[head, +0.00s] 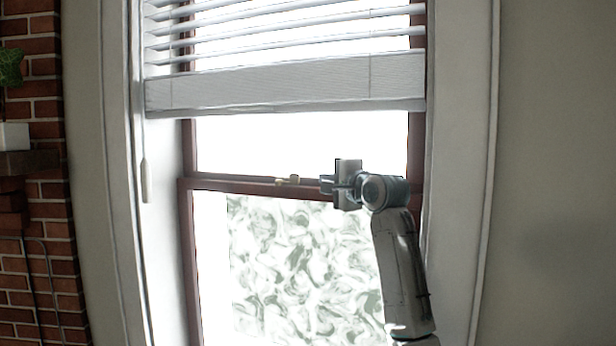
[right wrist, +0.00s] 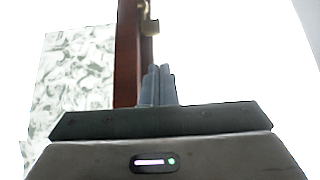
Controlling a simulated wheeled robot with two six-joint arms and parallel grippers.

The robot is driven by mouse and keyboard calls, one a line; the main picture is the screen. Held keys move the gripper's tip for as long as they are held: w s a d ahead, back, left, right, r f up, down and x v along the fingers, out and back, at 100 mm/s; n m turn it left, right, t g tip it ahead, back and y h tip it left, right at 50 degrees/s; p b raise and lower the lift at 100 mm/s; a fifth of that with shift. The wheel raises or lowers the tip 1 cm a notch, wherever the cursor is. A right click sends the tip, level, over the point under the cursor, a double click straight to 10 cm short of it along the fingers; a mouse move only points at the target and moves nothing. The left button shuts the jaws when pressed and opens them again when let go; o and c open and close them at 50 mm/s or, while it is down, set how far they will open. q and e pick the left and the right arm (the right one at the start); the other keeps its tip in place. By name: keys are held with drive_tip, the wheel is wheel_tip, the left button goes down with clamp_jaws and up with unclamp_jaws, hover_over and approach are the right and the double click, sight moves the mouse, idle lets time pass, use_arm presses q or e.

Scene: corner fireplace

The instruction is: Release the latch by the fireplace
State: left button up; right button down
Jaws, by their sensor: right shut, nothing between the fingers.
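A small brass latch (head: 288,181) sits on the dark red-brown meeting rail (head: 235,185) of a sash window. In the right wrist view the latch (right wrist: 150,24) shows at the top, just beyond my fingertips. My right gripper (head: 325,184) is at rail height, to the right of the latch. Its fingers (right wrist: 159,72) are together with nothing between them. They point toward the latch, with a small gap between in the right wrist view. My left gripper is not in either view.
A white blind (head: 285,82) hangs over the upper window. A wand (head: 145,180) hangs at the left. A brick fireplace wall (head: 35,220) with a white pot (head: 14,136) stands at far left. Bare wall (head: 560,170) is at right.

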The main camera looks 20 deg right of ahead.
sight(307, 187)
drive_tip(key=p+x, duration=0.5)
drive_tip(key=x, duration=0.3)
drive_tip(key=shift+w+r, duration=0.15)
drive_tip(key=shift+w, duration=0.05)
drive_tip(key=shift+p+x, duration=0.3)
drive_tip(key=shift+x, duration=0.5)
